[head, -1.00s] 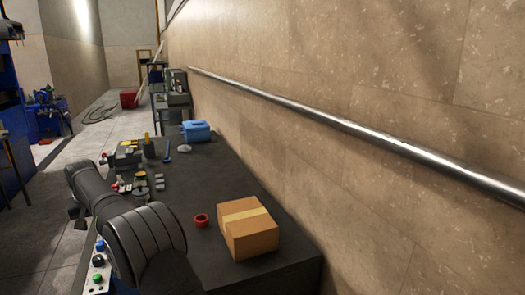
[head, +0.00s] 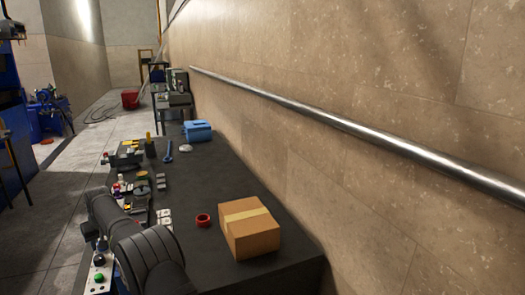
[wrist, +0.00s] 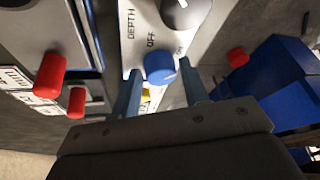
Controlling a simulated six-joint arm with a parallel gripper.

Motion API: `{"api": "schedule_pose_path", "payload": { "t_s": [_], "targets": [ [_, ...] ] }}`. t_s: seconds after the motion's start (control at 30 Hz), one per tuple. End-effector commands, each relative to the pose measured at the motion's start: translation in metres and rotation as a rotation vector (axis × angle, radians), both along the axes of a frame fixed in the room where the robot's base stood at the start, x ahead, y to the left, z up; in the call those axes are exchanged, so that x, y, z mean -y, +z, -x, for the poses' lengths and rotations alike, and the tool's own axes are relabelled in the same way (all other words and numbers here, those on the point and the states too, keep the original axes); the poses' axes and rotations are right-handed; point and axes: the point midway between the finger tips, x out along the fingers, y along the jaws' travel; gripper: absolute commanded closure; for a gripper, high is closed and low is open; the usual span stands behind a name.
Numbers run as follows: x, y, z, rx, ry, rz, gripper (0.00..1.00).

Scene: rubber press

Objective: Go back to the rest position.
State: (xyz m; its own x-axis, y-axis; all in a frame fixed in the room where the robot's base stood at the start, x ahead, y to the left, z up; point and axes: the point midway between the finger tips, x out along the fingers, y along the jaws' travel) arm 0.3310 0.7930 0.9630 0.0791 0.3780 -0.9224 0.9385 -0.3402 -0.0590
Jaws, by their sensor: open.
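My gripper (wrist: 160,88) shows in the wrist view with its two blue-grey fingers apart. No object is held between them. A blue knob (wrist: 160,68) on a light control panel (wrist: 143,30) appears beyond and between the fingertips; I cannot tell the distance. The panel reads "DEPTH", "OFF" and "ON". In the head view my dark arm fills the lower left, and the fingers cannot be made out.
A cardboard box (head: 249,230) and a red ring (head: 203,220) sit on the dark bench (head: 215,185). A blue case (head: 197,131) stands farther back. Red handles (wrist: 50,75) lie left in the wrist view. A wall with a metal rail (head: 350,126) bounds the right.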

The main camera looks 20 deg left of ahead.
Motion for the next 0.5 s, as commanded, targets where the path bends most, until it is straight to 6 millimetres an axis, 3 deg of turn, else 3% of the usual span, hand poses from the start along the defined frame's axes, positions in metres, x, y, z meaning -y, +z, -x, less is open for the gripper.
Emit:
{"api": "schedule_pose_path", "payload": {
  "t_s": [0.5],
  "targets": [
    [-0.0003,-0.0007,-0.003,0.0,0.362,-0.002,0.59]
  ]
}}
